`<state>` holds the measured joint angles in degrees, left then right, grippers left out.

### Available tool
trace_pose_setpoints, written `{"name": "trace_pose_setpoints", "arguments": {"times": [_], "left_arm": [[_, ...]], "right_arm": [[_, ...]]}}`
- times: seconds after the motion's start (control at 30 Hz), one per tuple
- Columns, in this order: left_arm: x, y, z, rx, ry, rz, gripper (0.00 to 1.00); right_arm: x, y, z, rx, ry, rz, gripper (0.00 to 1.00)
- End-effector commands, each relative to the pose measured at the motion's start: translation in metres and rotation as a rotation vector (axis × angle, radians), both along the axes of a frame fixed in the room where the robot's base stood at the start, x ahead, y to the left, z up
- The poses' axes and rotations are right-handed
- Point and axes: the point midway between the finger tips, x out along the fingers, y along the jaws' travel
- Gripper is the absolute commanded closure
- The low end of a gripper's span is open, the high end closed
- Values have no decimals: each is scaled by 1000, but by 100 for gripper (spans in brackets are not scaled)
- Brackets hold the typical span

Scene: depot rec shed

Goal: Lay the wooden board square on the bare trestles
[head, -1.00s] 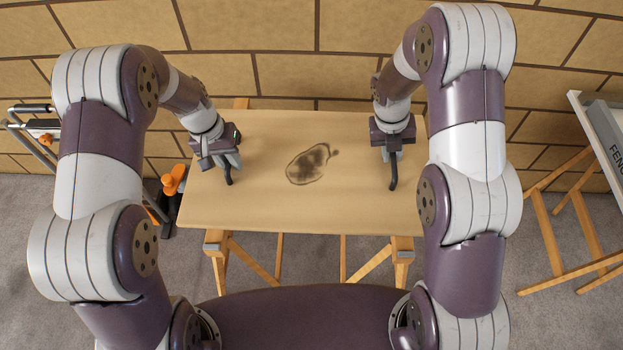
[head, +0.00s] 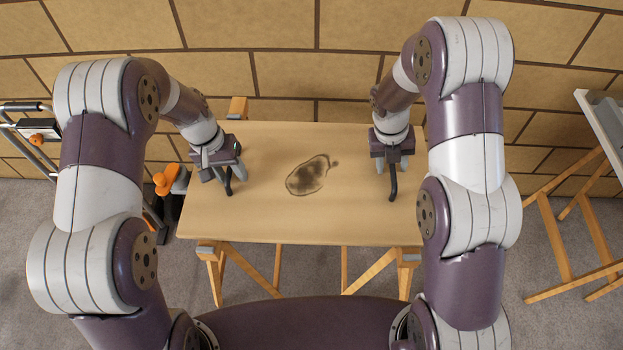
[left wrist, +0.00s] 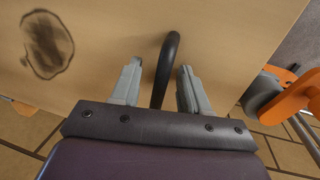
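The wooden board (head: 270,220), pale with a dark stain, lies over the two trestles (head: 208,251). Its front edge runs nearly level in the head view and hides most of the trestle tops; I cannot tell whether it touches them. Black curved handles stand near its left and right ends. My left gripper (head: 224,177) is open around the left handle, which shows between the parted fingers in the left wrist view (left wrist: 165,65). My right gripper (head: 393,167) is at the right handle (head: 393,188), its fingers apart on either side of it.
A tan block wall (head: 290,70) stands close behind the board. An orange-and-black item (head: 168,182) stands just left of the board. A sign panel (head: 605,125) leans on a wooden stand (head: 550,235) at the right. Grey carpet is clear between the board and that stand.

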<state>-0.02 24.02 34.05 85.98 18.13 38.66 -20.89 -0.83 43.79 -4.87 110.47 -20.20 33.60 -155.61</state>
Motion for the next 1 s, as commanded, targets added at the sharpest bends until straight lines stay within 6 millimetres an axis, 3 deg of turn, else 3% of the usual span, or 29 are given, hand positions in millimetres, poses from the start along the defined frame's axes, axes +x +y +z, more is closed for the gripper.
{"name": "trace_pose_setpoints", "arguments": {"times": [0.17, 0.5, 0.7, 0.83, 1.0], "left_arm": [[2, 3, 12, -1, -5, 1, 55], [3, 19, 94, 1, -4, 1, 55], [3, 23, 116, 0, 0, 1, 55], [2, 23, 118, 0, 1, 0, 55], [3, 23, 118, 0, 0, 0, 55]], "right_arm": [[0, 0, 0, 0, 0, 0, 55], [0, 0, 0, 0, 0, 0, 55], [0, 0, 3, -1, -1, 0, 55], [1, 4, 25, 0, -4, -1, 55], [2, 13, 70, -1, -6, 1, 55]]}}
